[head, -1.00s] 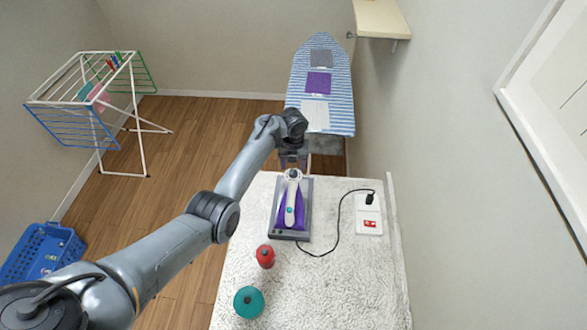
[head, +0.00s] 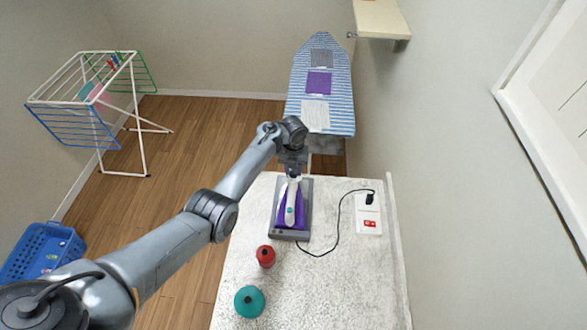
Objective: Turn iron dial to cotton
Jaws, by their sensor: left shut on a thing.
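The purple and white iron (head: 290,208) rests on its grey stand (head: 308,225) on the white speckled counter. My left gripper (head: 293,172) is at the far end of the iron, where the dial was visible before. It is shut on the iron dial, which the gripper now hides. The dial's setting cannot be read. My right gripper is not in view.
A red bottle (head: 265,256) and a teal container (head: 249,301) stand on the counter (head: 330,290). A black cord runs from the iron's stand to a wall-side socket plate (head: 368,215). An ironing board (head: 341,90) with folded cloths stands beyond. The counter's right front is clear.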

